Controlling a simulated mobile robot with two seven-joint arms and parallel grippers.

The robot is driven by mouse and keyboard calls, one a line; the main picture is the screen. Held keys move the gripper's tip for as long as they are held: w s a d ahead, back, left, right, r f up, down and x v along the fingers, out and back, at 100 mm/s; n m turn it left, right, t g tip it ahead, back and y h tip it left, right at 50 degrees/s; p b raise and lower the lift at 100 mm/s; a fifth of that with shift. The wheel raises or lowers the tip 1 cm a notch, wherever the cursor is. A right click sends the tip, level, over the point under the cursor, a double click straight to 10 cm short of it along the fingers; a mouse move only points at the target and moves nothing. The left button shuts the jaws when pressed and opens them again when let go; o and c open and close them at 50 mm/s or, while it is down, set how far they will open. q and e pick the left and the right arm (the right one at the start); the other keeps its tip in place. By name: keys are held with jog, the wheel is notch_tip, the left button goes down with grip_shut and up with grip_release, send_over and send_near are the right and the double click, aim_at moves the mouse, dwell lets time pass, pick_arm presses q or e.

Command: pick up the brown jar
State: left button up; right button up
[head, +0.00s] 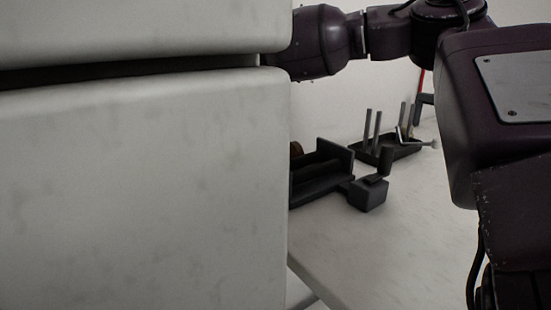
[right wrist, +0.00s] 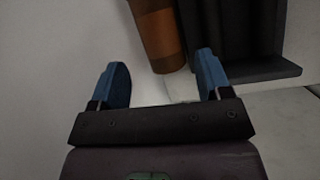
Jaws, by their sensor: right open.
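The brown jar (right wrist: 157,32) shows in the right wrist view at the top centre, cut off by the upper edge. It is orange-brown with a darker band near its lower end. My right gripper (right wrist: 162,62) has two blue fingers set wide apart with nothing held between them. The jar's near end lies between the lines of the fingers, close to their tips; I cannot tell the exact gap. In the head view, a small brown patch (head: 297,148) beside the dark rack may be the jar, mostly hidden. My right gripper is hidden there, and my left gripper is not in view.
A large pale block (head: 140,190) covers the left half of the head view. A dark rack (head: 322,178) stands on the white table (head: 390,250), with a black tray (head: 392,150) holding upright rods behind it. The table's front right part looks clear.

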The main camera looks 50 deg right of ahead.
aim_at(277, 148)
jog(key=x, duration=0.4)
jog(key=b+x, duration=0.1)
jog(key=x, duration=0.3)
jog(key=shift+w, duration=0.15)
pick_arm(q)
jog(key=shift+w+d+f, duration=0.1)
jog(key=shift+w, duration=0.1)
